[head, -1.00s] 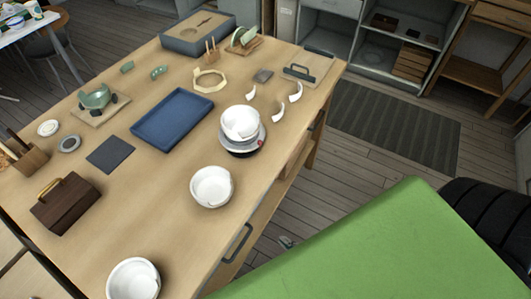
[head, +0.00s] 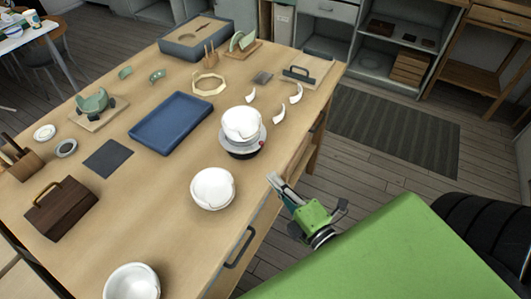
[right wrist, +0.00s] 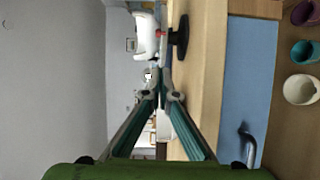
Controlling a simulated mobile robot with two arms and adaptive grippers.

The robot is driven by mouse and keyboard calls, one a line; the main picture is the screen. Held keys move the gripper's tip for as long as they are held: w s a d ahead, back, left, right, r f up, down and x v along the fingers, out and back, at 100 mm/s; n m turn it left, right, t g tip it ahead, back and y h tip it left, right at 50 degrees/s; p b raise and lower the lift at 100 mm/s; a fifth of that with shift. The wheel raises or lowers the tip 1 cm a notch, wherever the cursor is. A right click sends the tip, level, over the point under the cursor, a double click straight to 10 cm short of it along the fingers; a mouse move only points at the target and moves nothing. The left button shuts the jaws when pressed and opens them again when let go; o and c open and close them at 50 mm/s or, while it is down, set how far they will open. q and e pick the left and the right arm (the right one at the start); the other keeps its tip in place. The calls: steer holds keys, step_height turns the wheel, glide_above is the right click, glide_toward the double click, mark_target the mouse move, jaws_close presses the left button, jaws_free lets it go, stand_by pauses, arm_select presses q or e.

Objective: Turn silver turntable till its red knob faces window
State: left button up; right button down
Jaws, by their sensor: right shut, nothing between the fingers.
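The silver turntable (head: 257,132) stands near the table's right edge in the head view, on a dark base, with a white bowl (head: 240,122) on top. Its small red knob (right wrist: 161,33) shows in the right wrist view, between the bowl and the black base (right wrist: 182,37); in the head view it is too small to make out clearly. My right gripper (head: 273,179) is shut and empty at the table's right edge, below and right of the turntable and apart from it. My left gripper is not in view. I cannot make out a window.
Another white bowl (head: 212,188) sits in front of the turntable, and one more (head: 132,283) is at the near edge. Curved white shards (head: 279,113) lie behind the turntable. A blue tray (head: 172,123) lies to its left. Bare tabletop lies between these.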

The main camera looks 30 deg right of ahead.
steer(key=p, duration=0.1)
glide_toward(259, 146)
steer(key=w+a, duration=0.3)
steer(key=shift+w+a+r, duration=0.1)
steer(key=shift+w+a, duration=0.1)
steer(key=shift+w, duration=0.1)
steer(key=shift+w+d, duration=0.9)
steer(key=shift+w, duration=0.05)
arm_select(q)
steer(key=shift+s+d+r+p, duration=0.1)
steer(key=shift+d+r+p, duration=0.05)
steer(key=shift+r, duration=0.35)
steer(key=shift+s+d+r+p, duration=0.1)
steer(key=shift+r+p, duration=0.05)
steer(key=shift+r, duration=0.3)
arm_select(e)
steer(key=shift+w+d+f, duration=0.2)
steer(key=shift+w+d, duration=0.25)
steer(key=shift+d, duration=0.05)
